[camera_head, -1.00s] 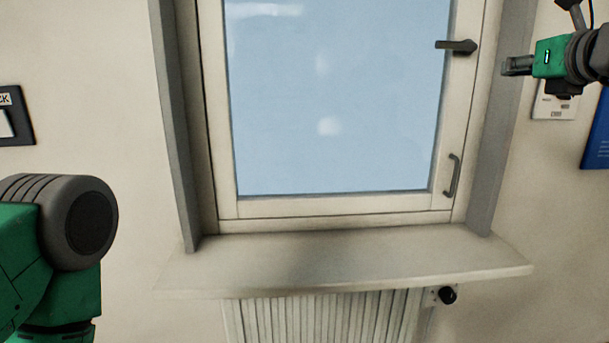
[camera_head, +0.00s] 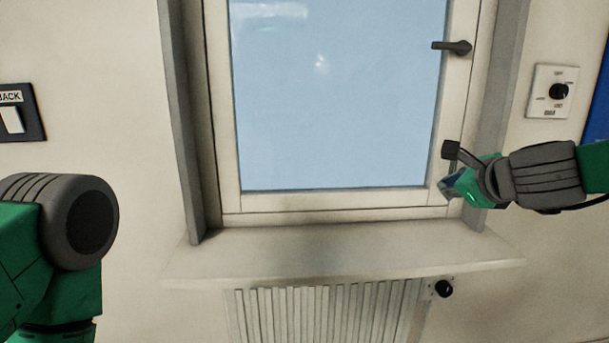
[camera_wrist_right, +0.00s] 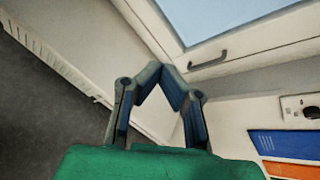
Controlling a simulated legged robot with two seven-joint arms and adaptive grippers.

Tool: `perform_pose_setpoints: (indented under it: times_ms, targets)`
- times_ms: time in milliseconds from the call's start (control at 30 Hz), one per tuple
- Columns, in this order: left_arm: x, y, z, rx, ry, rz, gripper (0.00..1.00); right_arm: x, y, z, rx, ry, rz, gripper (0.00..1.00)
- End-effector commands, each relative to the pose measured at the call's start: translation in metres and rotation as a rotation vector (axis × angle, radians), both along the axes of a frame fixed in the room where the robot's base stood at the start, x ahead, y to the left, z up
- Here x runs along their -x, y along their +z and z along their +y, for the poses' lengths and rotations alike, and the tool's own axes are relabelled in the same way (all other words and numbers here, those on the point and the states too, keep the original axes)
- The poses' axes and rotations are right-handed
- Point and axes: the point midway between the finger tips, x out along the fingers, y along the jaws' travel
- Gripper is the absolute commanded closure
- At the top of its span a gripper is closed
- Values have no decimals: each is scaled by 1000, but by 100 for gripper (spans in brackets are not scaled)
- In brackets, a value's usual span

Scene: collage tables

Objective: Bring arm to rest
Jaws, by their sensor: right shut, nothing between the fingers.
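My right arm comes in from the right in the head view. Its gripper (camera_head: 448,188) points left, in front of the window frame's lower right corner, and looks empty. In the right wrist view the gripper's fingertips (camera_wrist_right: 166,72) meet, with nothing between them. The curved grey pull handle (camera_wrist_right: 208,61) lies beyond the fingertips in that view.
The window (camera_head: 335,95) looks closed, its dark lever (camera_head: 452,47) horizontal. A sill (camera_head: 330,255) juts out above a ribbed radiator (camera_head: 325,315) with a black knob (camera_head: 443,288). A dial plate (camera_head: 553,91) is right of the window; a switch panel (camera_head: 22,113) is at left.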

Motion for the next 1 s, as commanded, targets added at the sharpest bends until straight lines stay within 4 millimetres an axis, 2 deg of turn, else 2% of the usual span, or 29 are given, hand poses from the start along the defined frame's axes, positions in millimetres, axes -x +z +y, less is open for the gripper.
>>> perform_pose_setpoints:
  times_ms: [33, 100, 167, 200, 267, 300, 367, 400, 467, 500, 633, 700, 800, 900, 1000]
  targets:
    - [0, 0, 0, 0, 0, 0, 69, 8, -40, 11, 108, 61, 47, 100]
    - [0, 0, 0, 0, 0, 0, 69, 23, -90, 23, 267, 160, 100, 100]
    - [0, 0, 0, 0, 0, 0, 69, 40, -133, 31, 401, 256, 146, 100]
    - [0, 0, 0, 0, 0, 0, 69, 53, -161, 36, 488, 326, 175, 100]
    - [0, 0, 0, 0, 0, 0, 69, 75, -201, 41, 615, 438, 218, 100]
    - [0, 0, 0, 0, 0, 0, 69, 92, -227, 43, 695, 517, 245, 100]
    - [0, 0, 0, 0, 0, 0, 69, 120, -264, 44, 812, 645, 285, 100]
    - [0, 0, 0, 0, 0, 0, 69, 140, -287, 44, 888, 738, 308, 100]
    - [0, 0, 0, 0, 0, 0, 69, 173, -320, 43, 993, 885, 339, 100]
    - [0, 0, 0, 0, 0, 0, 69, 196, -340, 41, 1061, 990, 358, 100]
    - [0, 0, 0, 0, 0, 0, 69, 277, -392, 27, 1244, 1353, 396, 100]
    - [0, 0, 0, 0, 0, 0, 69, 318, -410, 18, 1313, 1546, 398, 100]
    - [0, 0, 0, 0, 0, 0, 69, 364, -425, 5, 1375, 1779, 384, 100]
    - [0, 0, 0, 0, 0, 0, 69, 395, -431, -4, 1405, 1942, 362, 100]
    - [0, 0, 0, 0, 0, 0, 69, 409, -433, -9, 1415, 2022, 348, 100]
